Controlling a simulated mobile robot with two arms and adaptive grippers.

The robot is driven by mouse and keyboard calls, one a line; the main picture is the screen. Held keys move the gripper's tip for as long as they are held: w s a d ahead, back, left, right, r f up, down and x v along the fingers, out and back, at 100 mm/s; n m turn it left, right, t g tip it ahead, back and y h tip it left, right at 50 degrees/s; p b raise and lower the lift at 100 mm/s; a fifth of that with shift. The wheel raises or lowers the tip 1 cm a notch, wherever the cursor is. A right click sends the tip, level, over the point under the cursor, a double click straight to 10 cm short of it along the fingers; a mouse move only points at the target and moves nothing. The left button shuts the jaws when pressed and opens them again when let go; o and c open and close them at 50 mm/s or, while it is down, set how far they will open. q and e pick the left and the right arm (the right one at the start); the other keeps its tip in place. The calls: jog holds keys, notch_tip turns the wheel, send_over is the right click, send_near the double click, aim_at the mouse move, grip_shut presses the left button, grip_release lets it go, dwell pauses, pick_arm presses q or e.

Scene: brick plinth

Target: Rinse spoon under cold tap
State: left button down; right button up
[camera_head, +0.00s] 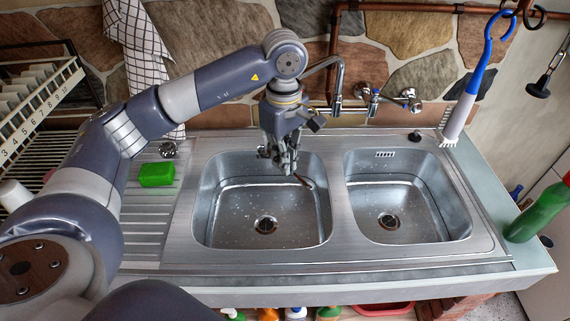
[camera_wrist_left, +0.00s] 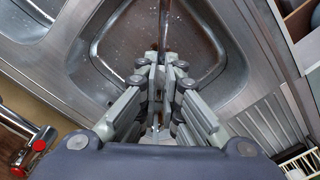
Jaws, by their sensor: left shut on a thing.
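My left gripper (camera_head: 288,168) is shut and points down over the left sink basin (camera_head: 225,225). It also shows in the left wrist view (camera_wrist_left: 160,68), with a thin dark object, apparently the spoon (camera_wrist_left: 164,28), between its fingertips. In the head view a short slim part of the spoon (camera_head: 304,181) sticks out to the right of the fingertips, above the basin; the rest is hidden by the fingers. The wall tap (camera_head: 372,97) is behind the basins, its curved spout (camera_head: 338,70) up and right of my gripper. No water stream is visible. My right gripper is out of view.
The right basin (camera_head: 385,225) is empty. A green sponge (camera_head: 157,174) lies on the drainboard at left, near a dish rack (camera_head: 40,100). A blue-handled brush (camera_head: 470,85) hangs at right. A green bottle (camera_head: 540,210) stands at the right edge.

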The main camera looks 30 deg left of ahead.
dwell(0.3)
pick_arm(q)
jog(key=shift+w, duration=0.1)
jog(key=shift+w+d, duration=0.35)
jog(key=shift+d, duration=0.1)
dwell(0.3)
jog(key=s+d+b, duration=0.1)
jog(key=s+d, duration=0.4)
jog(key=s, duration=0.1)
jog(key=shift+s, duration=0.25)
dwell(0.4)
jog(key=shift+a, duration=0.1)
dwell(0.8)
jog(key=shift+r, duration=0.1)
